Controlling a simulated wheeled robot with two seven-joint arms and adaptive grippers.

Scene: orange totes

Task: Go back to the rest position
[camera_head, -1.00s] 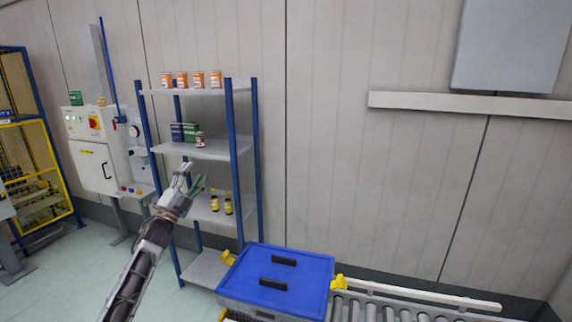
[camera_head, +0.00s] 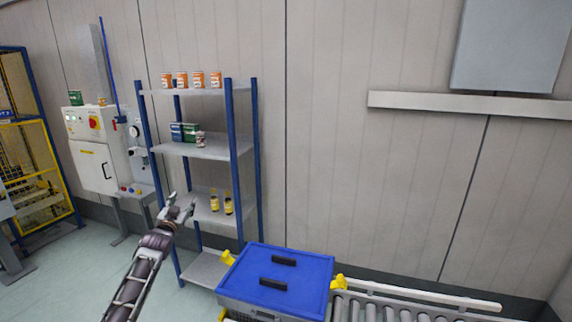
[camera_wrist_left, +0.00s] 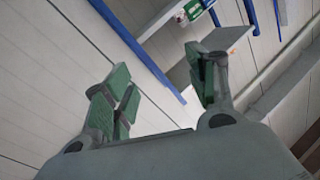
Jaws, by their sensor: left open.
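My left gripper (camera_head: 181,206) is open and empty in front of the lower part of the shelf rack (camera_head: 233,150). In the left wrist view its two green-padded fingers (camera_wrist_left: 160,90) are spread apart with nothing between them. Beyond them the wrist view shows the rack's blue post and grey shelves (camera_wrist_left: 228,38), and the pale wall. My right gripper is in neither current view.
The rack holds orange-labelled cans (camera_head: 190,80) on top, boxes (camera_head: 184,131) and a small jar in the middle, and yellow-labelled bottles (camera_head: 221,204) lower down. A control cabinet (camera_head: 95,165) is at left.

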